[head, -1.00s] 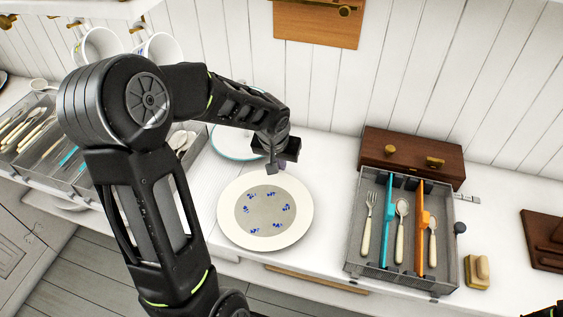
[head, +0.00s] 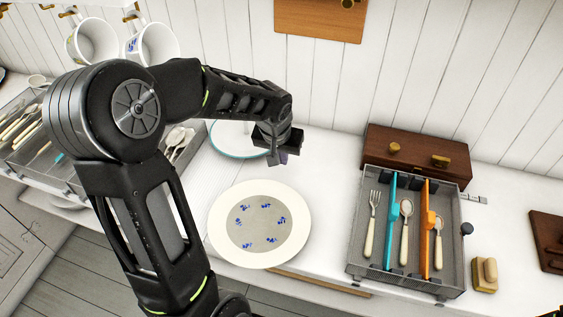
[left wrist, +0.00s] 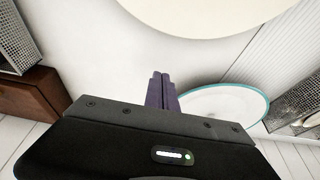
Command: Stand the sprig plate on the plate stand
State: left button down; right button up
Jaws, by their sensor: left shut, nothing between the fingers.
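The sprig plate (head: 222,224) is cream with a grey centre and blue sprigs. It lies flat on the white counter, at the front edge, in the head view. Its pale surface also fills the top of the left wrist view (left wrist: 210,12). My left gripper (head: 280,158) is shut and empty, behind the plate and apart from it. Its closed dark fingers show in the left wrist view (left wrist: 160,90). A brown wooden piece (head: 549,240), cut off at the right edge, may be the plate stand.
A teal-rimmed plate (head: 226,143) lies behind my left gripper. A grey cutlery tray (head: 359,262) with orange and blue dividers stands right, before a wooden drawer box (head: 418,150). A brush-like block (head: 484,275) lies beside it. Mugs (head: 93,43) hang at upper left.

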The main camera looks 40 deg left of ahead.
pick_arm(q)
jog(key=v, duration=0.9)
jog(key=shift+s, duration=0.35)
jog(key=shift+d+r, duration=0.1)
jog(key=shift+d, duration=0.1)
